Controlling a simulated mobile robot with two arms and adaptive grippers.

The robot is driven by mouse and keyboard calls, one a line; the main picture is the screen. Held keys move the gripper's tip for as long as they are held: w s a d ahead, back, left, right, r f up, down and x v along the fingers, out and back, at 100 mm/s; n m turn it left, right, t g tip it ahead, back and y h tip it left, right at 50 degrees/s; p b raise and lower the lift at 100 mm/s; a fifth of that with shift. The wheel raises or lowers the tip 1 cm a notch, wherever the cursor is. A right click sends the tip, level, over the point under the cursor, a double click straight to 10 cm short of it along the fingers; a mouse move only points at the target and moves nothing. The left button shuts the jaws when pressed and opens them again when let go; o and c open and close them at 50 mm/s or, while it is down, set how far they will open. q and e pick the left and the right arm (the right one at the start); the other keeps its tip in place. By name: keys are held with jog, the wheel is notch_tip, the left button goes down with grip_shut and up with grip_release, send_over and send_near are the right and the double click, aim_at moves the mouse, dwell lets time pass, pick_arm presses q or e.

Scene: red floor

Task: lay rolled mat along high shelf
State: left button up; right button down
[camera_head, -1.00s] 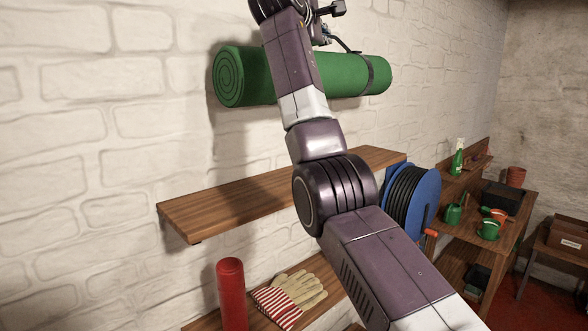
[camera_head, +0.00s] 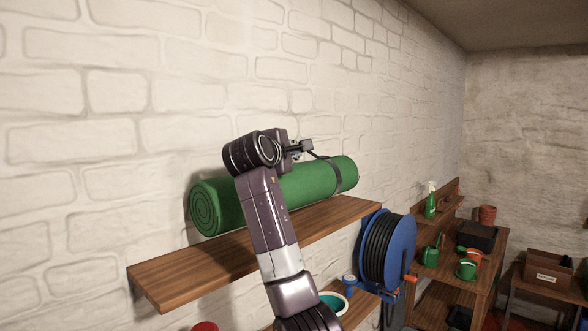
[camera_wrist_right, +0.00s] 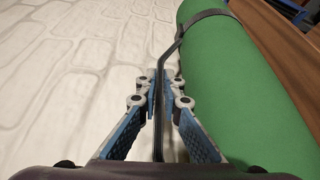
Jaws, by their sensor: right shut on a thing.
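The rolled green mat (camera_head: 320,180) lies lengthwise along the high wooden shelf (camera_head: 165,285), close to the brick wall. Its underside is at or just above the board; I cannot tell whether it touches. A dark strap (camera_head: 333,172) circles it near its right end. My right gripper (camera_head: 300,148) is above the mat, partly hidden by my arm. In the wrist view its fingers (camera_wrist_right: 160,98) are shut on the black strap, with the green roll (camera_wrist_right: 235,75) just to the right. My left gripper is not in view.
A blue hose reel (camera_head: 400,245) hangs just past the shelf's right end. A workbench (camera_head: 490,265) with a spray bottle (camera_head: 430,200) and pots stands farther right. A teal-lined bowl (camera_head: 333,302) and a red object (camera_head: 204,327) are below the shelf.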

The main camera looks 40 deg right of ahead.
jog(key=shift+f+p, duration=0.75)
jog(key=shift+f, duration=1.9)
jog(key=c, duration=2.2)
grip_release()
jog(key=shift+f, duration=0.2)
jog(key=shift+o, duration=0.5)
jog(key=shift+s, duration=0.1)
jog(key=shift+r, duration=0.1)
